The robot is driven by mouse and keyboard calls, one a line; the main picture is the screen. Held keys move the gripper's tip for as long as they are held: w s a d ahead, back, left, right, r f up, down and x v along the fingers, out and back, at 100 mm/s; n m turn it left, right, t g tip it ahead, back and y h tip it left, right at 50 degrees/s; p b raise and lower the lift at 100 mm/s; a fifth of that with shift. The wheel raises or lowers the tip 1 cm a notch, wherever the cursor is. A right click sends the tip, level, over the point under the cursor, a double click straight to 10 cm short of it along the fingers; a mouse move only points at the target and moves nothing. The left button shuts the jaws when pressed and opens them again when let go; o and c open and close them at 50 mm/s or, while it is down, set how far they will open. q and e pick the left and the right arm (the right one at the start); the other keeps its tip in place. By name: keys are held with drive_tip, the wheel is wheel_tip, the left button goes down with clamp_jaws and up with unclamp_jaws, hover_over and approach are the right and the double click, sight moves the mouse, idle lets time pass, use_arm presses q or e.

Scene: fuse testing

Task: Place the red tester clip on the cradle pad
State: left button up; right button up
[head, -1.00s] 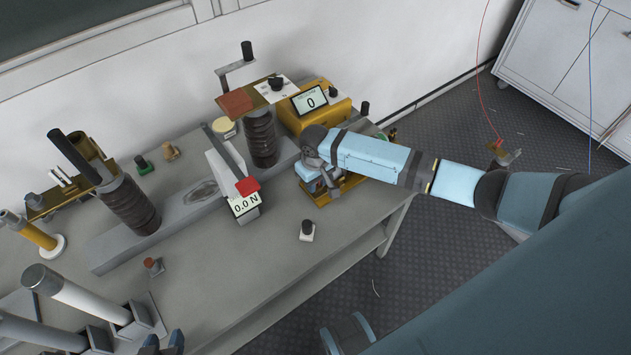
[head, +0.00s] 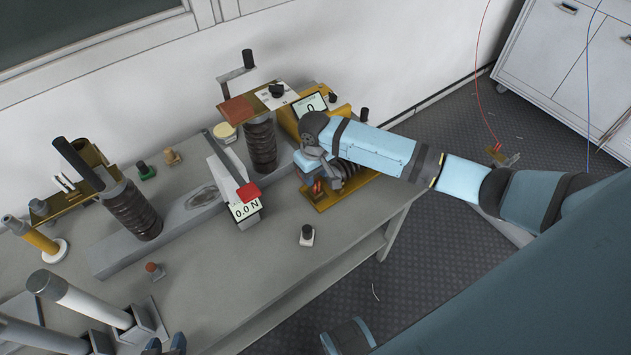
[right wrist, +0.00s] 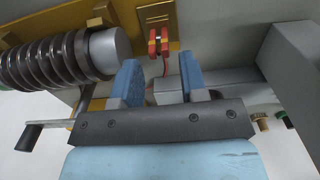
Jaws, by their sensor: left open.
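The red tester clip (right wrist: 158,46) shows in the right wrist view with red jaws and yellowish parts, in front of a small gold plate (right wrist: 156,16); I take that plate to be the cradle pad. A thin red lead hangs from the clip. My right gripper (right wrist: 160,78) is open, its blue fingers apart with the clip beyond their tips, not gripped. In the head view, small red parts (head: 318,187) show on the yellow base (head: 335,193) below my right gripper (head: 314,163). Whether the clip rests fully on the pad is unclear. My left gripper (head: 166,344) is open at the bottom edge.
A dark ribbed cylinder (right wrist: 52,62) and a grey block (right wrist: 292,70) flank the right gripper. The force gauge (head: 246,208) stands left of it. A small black-and-white button (head: 307,235) sits on the clear front bench. Red and blue wires hang at right.

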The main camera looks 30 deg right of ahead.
sight(315, 182)
wheel_tip(315, 182, up, 6)
drive_tip(key=shift+f+p, duration=0.2)
drive_tip(key=shift+p, duration=0.1)
drive_tip(key=shift+s+a, duration=0.1)
drive_tip(key=shift+a, duration=0.05)
use_arm(q)
drive_tip(key=shift+a, duration=0.15)
drive_tip(key=shift+r, duration=0.1)
use_arm(e)
drive_tip(key=s+a+f+t+y, duration=0.1)
drive_tip(key=s+a+f+t, duration=0.1)
drive_tip(key=s, duration=0.3)
drive_tip(key=s+a+f+t+y, duration=0.2)
drive_tip(key=s+a+t, duration=0.1)
drive_tip(key=s+a, duration=0.2)
drive_tip(key=s+a+f+n+t+y, duration=0.1)
drive_tip(key=s+a+f+t, duration=0.1)
drive_tip(key=s, duration=0.4)
drive_tip(key=shift+a+f+t+y, duration=0.2)
drive_tip(key=shift+a+f, duration=0.1)
drive_tip(key=shift+a, duration=0.25)
drive_tip(key=shift+a+f+t+y, duration=0.2)
drive_tip(key=shift+a+f, duration=0.1)
drive_tip(key=shift+a, duration=0.25)
drive_tip(key=s+d+t+h, duration=0.1)
drive_tip(key=s+d+t, duration=0.1)
drive_tip(key=s, duration=0.4)
drive_tip(key=shift+s+d+r+t+h, duration=0.15)
drive_tip(key=shift+d+r+t+h, duration=0.2)
drive_tip(key=shift+d, duration=0.3)
